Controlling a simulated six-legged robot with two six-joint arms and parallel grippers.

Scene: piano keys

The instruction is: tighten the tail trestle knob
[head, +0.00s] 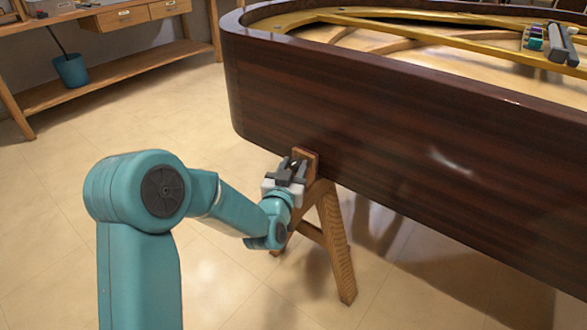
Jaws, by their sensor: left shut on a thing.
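The tail trestle (337,245) is a wooden A-shaped stand under the tail end of the dark, glossy piano case (390,150). A wooden block (311,157) at its top stands against the lower edge of the case. My left gripper (292,166) is at this block, with its dark fingers shut on the trestle knob. The knob itself is mostly hidden by the fingers, so its shape and how tight it sits cannot be told. My teal left arm reaches in from the lower left. My right gripper is not in view.
A wooden workbench (125,75) with drawers and a lower shelf stands at the back left, with a blue bucket (71,70) on the shelf. Grey tools (562,45) lie on the piano at the upper right. The tiled floor (60,215) is clear at left.

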